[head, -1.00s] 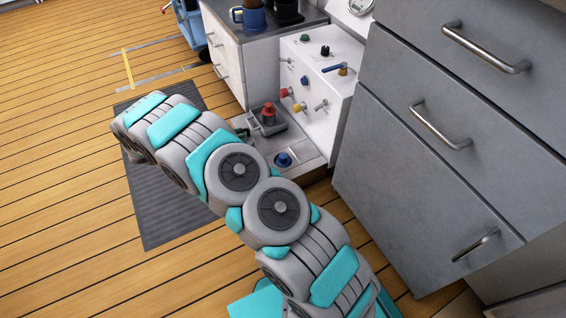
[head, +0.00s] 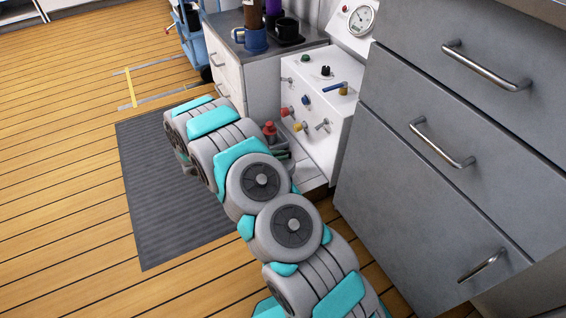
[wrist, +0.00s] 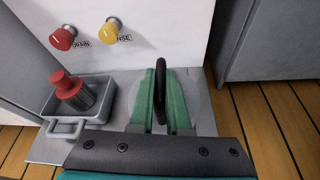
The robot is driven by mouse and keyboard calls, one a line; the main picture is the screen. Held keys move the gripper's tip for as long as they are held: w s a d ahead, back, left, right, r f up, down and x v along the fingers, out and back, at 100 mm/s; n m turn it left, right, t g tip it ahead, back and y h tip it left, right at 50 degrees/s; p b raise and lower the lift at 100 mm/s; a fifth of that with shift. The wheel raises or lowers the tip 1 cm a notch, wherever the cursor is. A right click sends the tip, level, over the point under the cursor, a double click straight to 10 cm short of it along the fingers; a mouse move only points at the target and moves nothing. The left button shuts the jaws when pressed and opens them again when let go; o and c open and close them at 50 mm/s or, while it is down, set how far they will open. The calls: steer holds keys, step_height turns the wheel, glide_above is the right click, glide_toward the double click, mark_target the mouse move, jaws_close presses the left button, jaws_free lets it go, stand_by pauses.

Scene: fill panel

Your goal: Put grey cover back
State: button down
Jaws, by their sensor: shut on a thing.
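My gripper (wrist: 160,88) is shut on an upright black handle (wrist: 160,66), with one green finger on each side of it. A round light grey cover (wrist: 192,98) shows partly behind and beside the fingers in the wrist view, under the handle. It lies over or close above the pale base plate (wrist: 52,149) at the foot of the white panel; I cannot tell if it touches. The fingers hide the cover's middle. In the head view my arm hides the cover, and only a bit of the gripper (head: 284,157) shows.
A grey tray (wrist: 66,131) with a handle stands left of my gripper and holds a red-topped part (wrist: 72,90). The white panel (wrist: 165,30) rises behind, with a red knob (wrist: 63,38) and a yellow knob (wrist: 109,31). Grey drawers (head: 440,150) stand at the right.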

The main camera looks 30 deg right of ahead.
mark_target(283, 162)
steer(key=shift+s+d, duration=0.1)
steer(key=shift+d, duration=0.5)
steer(key=shift+d+f, duration=0.1)
steer(key=shift+f, duration=1.7)
steer(key=shift+f+b, duration=0.35)
steer(key=shift+f, duration=0.25)
steer(key=c, duration=0.9)
jaws_free()
